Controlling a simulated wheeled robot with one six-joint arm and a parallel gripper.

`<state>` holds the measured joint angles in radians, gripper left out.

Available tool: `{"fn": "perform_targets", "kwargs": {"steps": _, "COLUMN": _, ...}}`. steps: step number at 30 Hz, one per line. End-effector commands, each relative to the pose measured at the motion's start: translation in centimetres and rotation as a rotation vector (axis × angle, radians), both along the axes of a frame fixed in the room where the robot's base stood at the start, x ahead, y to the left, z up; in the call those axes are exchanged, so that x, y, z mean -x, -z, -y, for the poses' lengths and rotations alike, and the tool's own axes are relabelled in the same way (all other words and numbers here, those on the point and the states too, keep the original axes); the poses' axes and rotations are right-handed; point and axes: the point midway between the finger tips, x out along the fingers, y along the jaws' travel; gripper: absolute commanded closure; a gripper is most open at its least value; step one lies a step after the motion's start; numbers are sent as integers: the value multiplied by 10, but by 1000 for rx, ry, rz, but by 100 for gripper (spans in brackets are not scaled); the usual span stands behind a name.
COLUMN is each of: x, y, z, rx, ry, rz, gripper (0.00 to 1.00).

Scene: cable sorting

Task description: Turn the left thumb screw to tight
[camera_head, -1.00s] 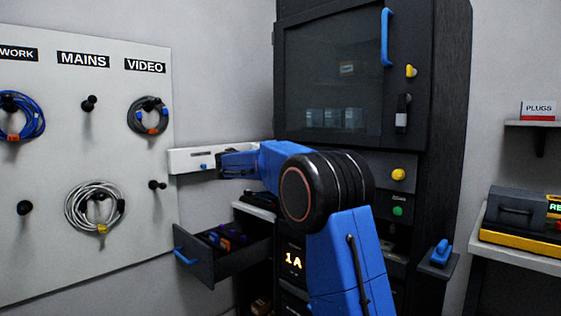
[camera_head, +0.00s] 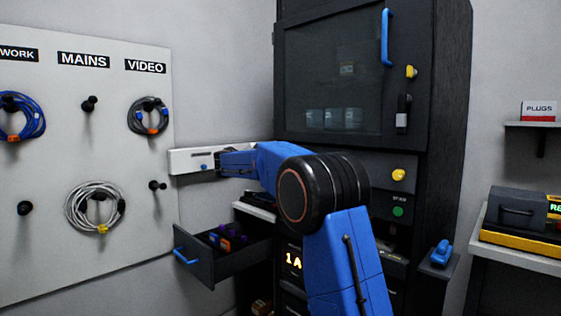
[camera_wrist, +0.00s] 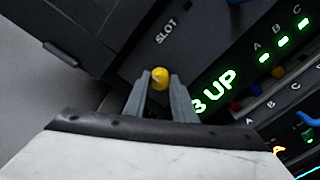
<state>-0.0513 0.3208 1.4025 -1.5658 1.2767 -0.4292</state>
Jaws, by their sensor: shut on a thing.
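In the wrist view my gripper (camera_wrist: 160,80) is shut on a small yellow thumb screw (camera_wrist: 160,74), one finger on each side of it. The screw stands on a dark panel below the word SLOT. In the head view my arm covers this screw and my fingertips. Another yellow thumb screw (camera_head: 398,175) shows at the right of the same panel, clear of my arm. I cannot tell how tight the held screw is.
A lit green display (camera_wrist: 214,91) sits right of the screw. An open drawer (camera_head: 203,266) with coloured pieces juts out below my arm. A white wall rail (camera_head: 188,161) lies to the left. The cabinet's glass door (camera_head: 320,75) is above.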

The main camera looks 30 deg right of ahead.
Motion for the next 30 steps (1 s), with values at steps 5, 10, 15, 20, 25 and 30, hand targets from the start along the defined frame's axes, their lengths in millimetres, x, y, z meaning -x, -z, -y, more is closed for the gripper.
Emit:
{"fn": "perform_targets", "kwargs": {"steps": 5, "x": -1, "y": 1, "z": -1, "rx": 8, "ry": -2, "rz": -26, "gripper": 98}}
{"fn": "perform_targets", "kwargs": {"steps": 10, "x": -1, "y": 1, "z": -1, "rx": 9, "ry": -2, "rz": -31, "gripper": 98}}
{"fn": "perform_targets", "kwargs": {"steps": 15, "x": -1, "y": 1, "z": -1, "rx": 9, "ry": -2, "rz": -31, "gripper": 98}}
{"fn": "perform_targets", "kwargs": {"steps": 20, "x": -1, "y": 1, "z": -1, "rx": 10, "ry": -1, "rz": -30, "gripper": 57}}
{"fn": "perform_targets", "kwargs": {"steps": 25, "x": 0, "y": 1, "z": 0, "rx": 10, "ry": -1, "rz": -29, "gripper": 57}}
{"fn": "perform_targets", "kwargs": {"steps": 30, "x": 0, "y": 0, "z": -2, "rx": 9, "ry": -1, "rz": -29, "gripper": 57}}
